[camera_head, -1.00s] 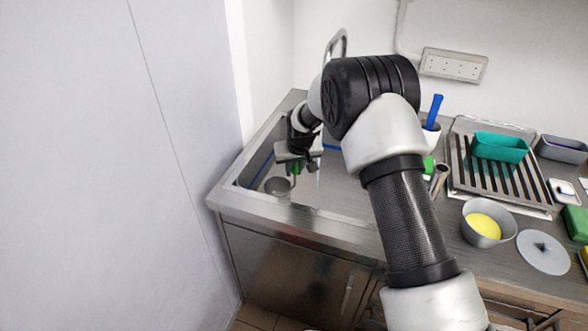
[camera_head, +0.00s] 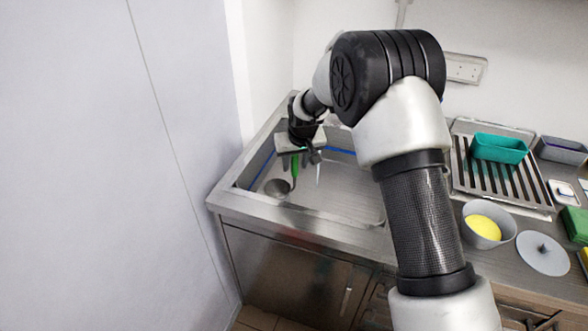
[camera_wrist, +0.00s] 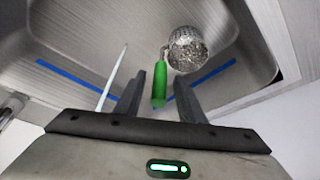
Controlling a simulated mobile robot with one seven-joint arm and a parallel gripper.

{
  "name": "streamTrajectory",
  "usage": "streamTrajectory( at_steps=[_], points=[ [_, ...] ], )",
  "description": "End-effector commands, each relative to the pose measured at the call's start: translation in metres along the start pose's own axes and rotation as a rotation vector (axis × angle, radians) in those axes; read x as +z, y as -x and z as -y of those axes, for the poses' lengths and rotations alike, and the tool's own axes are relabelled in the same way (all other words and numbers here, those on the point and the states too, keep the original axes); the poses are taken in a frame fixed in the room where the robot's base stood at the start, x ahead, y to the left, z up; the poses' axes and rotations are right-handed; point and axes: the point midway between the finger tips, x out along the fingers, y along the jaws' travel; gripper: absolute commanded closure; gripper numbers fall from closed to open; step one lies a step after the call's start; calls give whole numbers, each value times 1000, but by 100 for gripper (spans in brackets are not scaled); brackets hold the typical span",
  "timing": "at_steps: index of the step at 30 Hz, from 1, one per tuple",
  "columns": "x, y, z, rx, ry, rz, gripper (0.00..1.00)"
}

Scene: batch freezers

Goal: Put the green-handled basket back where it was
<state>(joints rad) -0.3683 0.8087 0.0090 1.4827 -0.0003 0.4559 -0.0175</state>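The green-handled basket sits in the sink; its small round metal mesh bowl (camera_head: 278,187) shows in the head view, with the green handle (camera_head: 295,168) rising towards my gripper (camera_head: 300,160). In the wrist view, the bowl (camera_wrist: 187,48) lies beyond the fingers and the green handle (camera_wrist: 159,86) points back towards me. The two fingers of my gripper (camera_wrist: 160,76) are apart, one on each side of the handle in the picture, with visible gaps. I cannot tell how deep the handle is between them.
The metal sink (camera_head: 345,195) has blue strips on its walls. A thin pale rod (camera_wrist: 112,80) stands left of the fingers. On the right of the counter are a slatted rack with a teal tray (camera_head: 498,148), a bowl with yellow contents (camera_head: 484,226) and a grey lid (camera_head: 543,253).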

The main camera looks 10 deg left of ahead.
Motion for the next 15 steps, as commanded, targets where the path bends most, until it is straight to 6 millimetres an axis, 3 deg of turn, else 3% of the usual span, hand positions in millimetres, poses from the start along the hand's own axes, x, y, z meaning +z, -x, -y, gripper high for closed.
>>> streamTrajectory(
  at_steps=[6, 15],
  points=[
    [-1, 46, 0, 0, 0, -3, 64],
    [0, 69, 0, 0, 0, 0, 64]
  ],
)
